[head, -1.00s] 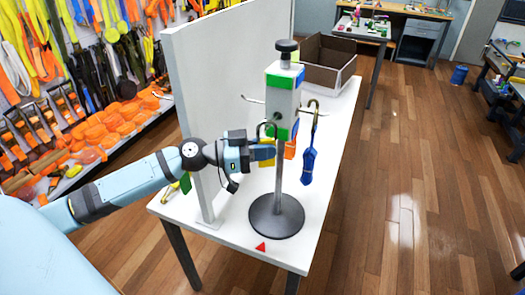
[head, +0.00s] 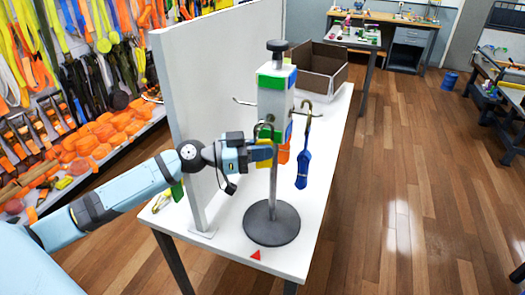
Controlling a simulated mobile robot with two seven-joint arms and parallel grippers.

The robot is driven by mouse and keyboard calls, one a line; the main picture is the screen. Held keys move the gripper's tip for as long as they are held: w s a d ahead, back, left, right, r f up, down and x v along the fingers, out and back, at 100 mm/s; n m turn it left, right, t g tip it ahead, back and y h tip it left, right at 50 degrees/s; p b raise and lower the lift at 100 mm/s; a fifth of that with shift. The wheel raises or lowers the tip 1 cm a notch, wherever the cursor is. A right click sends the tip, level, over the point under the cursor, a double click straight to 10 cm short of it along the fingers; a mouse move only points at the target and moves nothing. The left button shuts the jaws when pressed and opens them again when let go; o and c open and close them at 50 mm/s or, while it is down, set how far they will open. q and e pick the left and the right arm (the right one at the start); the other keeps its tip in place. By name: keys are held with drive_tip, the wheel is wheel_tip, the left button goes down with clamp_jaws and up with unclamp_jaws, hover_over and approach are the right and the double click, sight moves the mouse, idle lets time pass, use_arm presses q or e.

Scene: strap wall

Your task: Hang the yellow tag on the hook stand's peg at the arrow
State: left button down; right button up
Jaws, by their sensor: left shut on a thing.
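The hook stand (head: 274,188) stands upright on the white table, with a round dark base and a block head with green and blue patches. My left gripper (head: 262,152) is shut on the yellow tag (head: 263,142), in front of the pole below the head. I cannot tell whether that hook touches a peg. A blue tag (head: 302,168) hangs from the right peg and an orange tag (head: 283,156) hangs behind the pole. The red arrow (head: 256,254) lies before the base. My right gripper is out of view.
A tall white panel (head: 205,110) stands left of the stand, close to my left arm. A green tag (head: 177,190) shows behind my arm. An open brown box (head: 322,78) sits at the table's far end. The white table (head: 312,190) is clear right of the base.

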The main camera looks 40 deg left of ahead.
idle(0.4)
use_arm(q)
drive_tip(key=c, duration=1.1)
unclamp_jaws()
